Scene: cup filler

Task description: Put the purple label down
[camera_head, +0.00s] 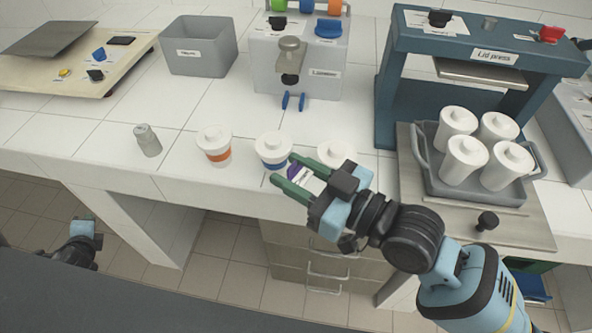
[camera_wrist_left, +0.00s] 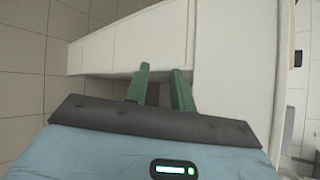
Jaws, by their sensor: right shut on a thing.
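My right gripper (camera_head: 284,169) reaches in from the right over the counter's front edge. Its green fingers are shut on the purple label (camera_head: 297,171), which is mostly hidden between them and the gripper body. Just beyond the fingertips stands a white lidded cup with a blue band (camera_head: 273,149). I cannot tell whether label and cup touch. My left gripper (camera_head: 83,220) hangs low at the left, off the counter. In the left wrist view its two green fingers (camera_wrist_left: 161,70) are apart with nothing between them.
A cup with an orange band (camera_head: 215,146) and a grey shaker (camera_head: 148,140) stand to the left. Another white lidded cup (camera_head: 336,152) stands behind my right gripper.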

